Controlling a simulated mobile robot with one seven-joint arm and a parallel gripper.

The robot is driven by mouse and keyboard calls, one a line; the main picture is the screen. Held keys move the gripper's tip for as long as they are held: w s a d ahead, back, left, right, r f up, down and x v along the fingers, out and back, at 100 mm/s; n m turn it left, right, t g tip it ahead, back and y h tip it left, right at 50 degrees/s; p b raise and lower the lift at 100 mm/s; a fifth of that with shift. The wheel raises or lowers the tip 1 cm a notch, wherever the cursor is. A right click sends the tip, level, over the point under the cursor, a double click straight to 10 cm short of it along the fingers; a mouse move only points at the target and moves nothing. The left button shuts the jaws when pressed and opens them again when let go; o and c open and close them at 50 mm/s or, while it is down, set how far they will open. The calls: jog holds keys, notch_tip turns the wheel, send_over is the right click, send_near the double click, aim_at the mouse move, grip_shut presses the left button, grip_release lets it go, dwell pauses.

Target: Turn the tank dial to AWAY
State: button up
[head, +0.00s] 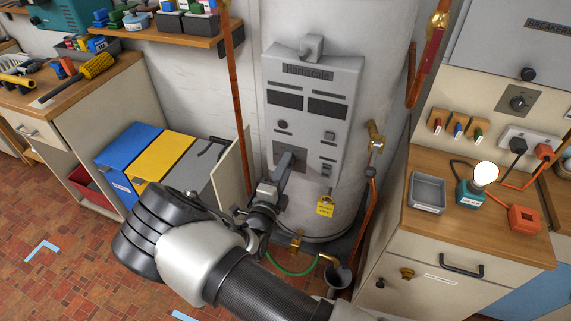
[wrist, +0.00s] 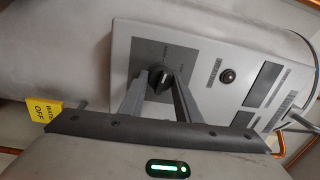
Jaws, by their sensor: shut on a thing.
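The tank dial (wrist: 157,77) is a small dark knob on a grey square plate on the tank's control panel. The plate (head: 293,153) also shows in the head view, low on the light grey panel (head: 345,110); there my gripper (head: 279,172) covers the knob. In the wrist view my gripper (wrist: 159,82) has a finger on each side of the knob and is shut on it. A pale mark shows on the knob's face. Small labels ring the knob, but they are too small and blurred to read, so the setting it points to cannot be told.
The white tank (head: 385,70) stands behind the panel. A yellow tag (head: 325,206) hangs below it at the right. Copper pipes (head: 235,90) run on both sides. An open pale door (head: 234,174) stands left of my gripper. A wooden-topped cabinet (head: 480,225) stands at right.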

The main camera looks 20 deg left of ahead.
jog(key=shift+n+p, duration=0.3)
jog(key=shift+n, duration=0.8)
jog(key=o, duration=1.1)
jog(key=shift+c, duration=0.2)
jog(key=s+b, duration=0.1)
jog(key=s, duration=1.6)
jog(key=shift+s+a+f, duration=0.25)
jog(key=shift+a+f, duration=0.1)
jog(key=shift+a, duration=0.1)
